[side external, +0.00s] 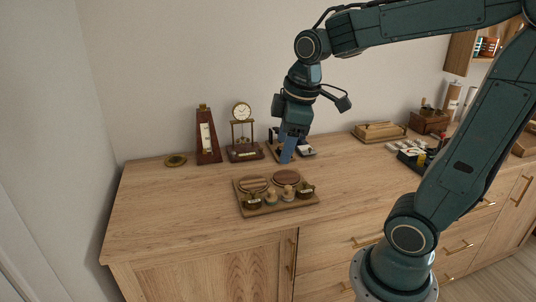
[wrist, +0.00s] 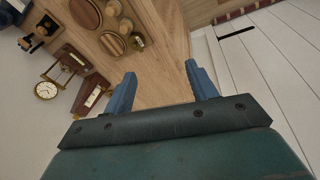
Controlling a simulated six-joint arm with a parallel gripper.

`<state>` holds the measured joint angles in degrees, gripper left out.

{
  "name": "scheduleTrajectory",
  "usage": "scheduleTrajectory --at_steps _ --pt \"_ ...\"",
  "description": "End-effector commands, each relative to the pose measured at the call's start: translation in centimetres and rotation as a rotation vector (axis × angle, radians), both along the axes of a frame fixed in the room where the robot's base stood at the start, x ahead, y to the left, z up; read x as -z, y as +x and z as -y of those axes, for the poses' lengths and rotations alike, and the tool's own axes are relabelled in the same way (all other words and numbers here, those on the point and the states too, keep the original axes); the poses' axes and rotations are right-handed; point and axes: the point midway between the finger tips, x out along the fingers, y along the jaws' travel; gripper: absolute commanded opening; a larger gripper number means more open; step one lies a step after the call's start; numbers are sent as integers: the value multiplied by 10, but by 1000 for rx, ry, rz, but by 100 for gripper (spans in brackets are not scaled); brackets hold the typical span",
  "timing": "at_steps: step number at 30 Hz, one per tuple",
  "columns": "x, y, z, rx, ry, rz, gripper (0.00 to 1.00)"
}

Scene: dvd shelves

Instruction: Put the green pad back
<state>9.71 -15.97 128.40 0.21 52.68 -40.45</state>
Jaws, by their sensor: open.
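I cannot make out a green pad in either view. My gripper (side external: 288,158) points down over the back of the wooden counter, right of the clock. In the wrist view its two blue fingers (wrist: 160,72) are apart, with only counter and floor visible between them. A wooden tray (side external: 282,209) lies in front of my gripper, holding round wooden lids and several small jars. A small stand with dark and white items (side external: 307,151) sits right behind my gripper, partly hidden by it.
A metronome (side external: 207,140), a brass dish (side external: 175,161) and a clock on a stand (side external: 242,112) line the back left. A wooden box (side external: 380,132) and a dark tray of small items (side external: 412,160) are at the right. The counter's front left is clear.

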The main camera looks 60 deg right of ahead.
Motion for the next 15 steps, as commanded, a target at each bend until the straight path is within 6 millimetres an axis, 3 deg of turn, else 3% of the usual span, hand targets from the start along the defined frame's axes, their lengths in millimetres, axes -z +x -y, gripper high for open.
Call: scheduleTrajectory --at_steps 6,15 --pt "-12 -39 -24 186 69 106 57" --pt "-13 -83 -43 412 191 214 57"
